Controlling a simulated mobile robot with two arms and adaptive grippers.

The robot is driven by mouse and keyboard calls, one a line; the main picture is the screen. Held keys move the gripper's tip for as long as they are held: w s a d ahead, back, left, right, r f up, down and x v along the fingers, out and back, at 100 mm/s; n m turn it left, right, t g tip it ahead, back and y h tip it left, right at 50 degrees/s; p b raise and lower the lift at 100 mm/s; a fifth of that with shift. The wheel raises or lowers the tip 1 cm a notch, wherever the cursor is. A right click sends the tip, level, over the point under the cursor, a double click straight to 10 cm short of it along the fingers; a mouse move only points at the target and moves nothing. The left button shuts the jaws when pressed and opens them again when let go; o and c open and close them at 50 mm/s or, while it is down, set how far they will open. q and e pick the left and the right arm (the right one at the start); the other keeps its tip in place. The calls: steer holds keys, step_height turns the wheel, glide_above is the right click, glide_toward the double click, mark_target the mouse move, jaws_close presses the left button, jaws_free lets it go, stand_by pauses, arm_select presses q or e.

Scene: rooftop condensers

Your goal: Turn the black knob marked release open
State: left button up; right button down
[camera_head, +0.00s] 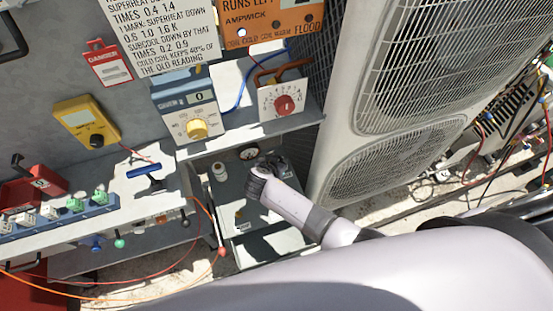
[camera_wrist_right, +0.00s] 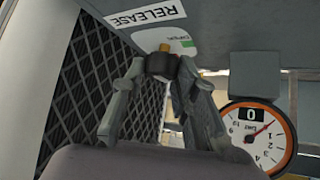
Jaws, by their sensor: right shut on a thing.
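The black knob (camera_wrist_right: 161,66) with an orange-yellow mark sits under a grey panel, beside a white label reading RELEASE (camera_wrist_right: 145,17), which appears upside down in the right wrist view. My right gripper (camera_wrist_right: 160,78) has its two fingers on either side of the knob, shut on it. In the head view my right gripper (camera_head: 262,172) reaches into the lower shelf bay and hides the knob. A round dial gauge (camera_wrist_right: 258,136) with an orange rim, a red needle and a 0 window is right of the fingers. My left gripper is not in view.
A tall condenser unit (camera_head: 330,155) stands close to the right of my right gripper. Above are a box with a yellow knob (camera_head: 196,129) and one with a red knob (camera_head: 285,104). Wires hang at the left.

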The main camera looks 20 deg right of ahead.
steer(key=n+y, duration=0.1)
steer(key=n+t+y+p, duration=0.1)
steer(key=n, duration=0.1)
steer(key=shift+d+r+n+y+p, duration=0.2)
steer(key=shift+d+n+y+p, duration=0.1)
steer(key=n+y+p, duration=0.2)
steer(key=n, duration=0.1)
steer(key=n+y+p, duration=0.1)
steer(key=shift+d+r+n+t, duration=0.1)
steer(key=shift+d+n+t, duration=0.15)
steer(key=shift+n+t, duration=0.05)
steer(key=shift+w+n+y, duration=0.1)
steer(key=shift+n+y, duration=0.7)
steer(key=shift+n+g+y+p, duration=0.3)
steer(key=shift+n+g+y, duration=0.1)
steer(key=shift+n+y, duration=0.4)
steer(key=shift+n, duration=0.4)
steer(key=shift+f, duration=0.2)
steer(key=c, duration=1.3)
jaws_free()
